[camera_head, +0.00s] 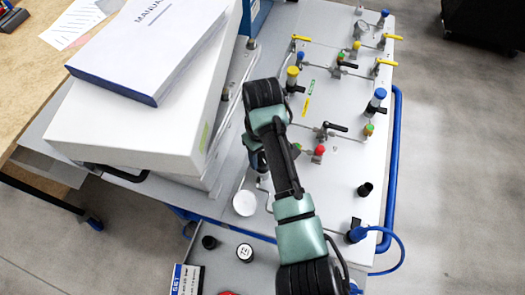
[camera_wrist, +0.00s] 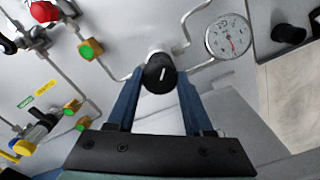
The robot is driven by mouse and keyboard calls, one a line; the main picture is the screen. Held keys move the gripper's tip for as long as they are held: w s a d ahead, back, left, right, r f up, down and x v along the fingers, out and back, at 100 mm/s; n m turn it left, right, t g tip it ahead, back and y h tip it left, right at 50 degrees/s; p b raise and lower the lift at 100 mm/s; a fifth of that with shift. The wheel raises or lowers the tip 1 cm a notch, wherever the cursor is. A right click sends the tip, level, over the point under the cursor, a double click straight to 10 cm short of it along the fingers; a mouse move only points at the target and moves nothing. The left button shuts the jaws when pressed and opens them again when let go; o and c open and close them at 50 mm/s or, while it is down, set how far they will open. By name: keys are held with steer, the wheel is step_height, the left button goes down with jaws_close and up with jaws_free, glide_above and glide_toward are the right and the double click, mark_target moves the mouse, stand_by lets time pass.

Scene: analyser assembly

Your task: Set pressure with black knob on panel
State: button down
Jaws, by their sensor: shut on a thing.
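The black knob (camera_wrist: 160,74) with a white line on its face is in the upper middle of the wrist view, in front of a pale fitting on the grey panel (camera_wrist: 210,85). My gripper (camera_wrist: 160,82) has its two blue fingers on either side of the knob and is shut on it. The white line stands nearly upright, slightly tilted. A round pressure gauge (camera_wrist: 228,37) with a red needle sits right of the knob. In the head view the panel (camera_head: 340,165) shows, but my arm covers the knob; the gauge (camera_head: 244,203) appears as a white disc.
Valves with yellow and black levers, such as a yellow one (camera_head: 386,63), and coloured fittings stand on the panel. Pipes run between them. A white box (camera_head: 130,130) with a manual (camera_head: 150,45) on top lies to the left. A blue rail (camera_head: 396,150) and cable edge the right.

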steer(key=shift+c, duration=1.5)
jaws_free()
step_height(320, 180, up, 13)
steer(key=p, duration=0.3)
steer(key=shift+p, duration=0.35)
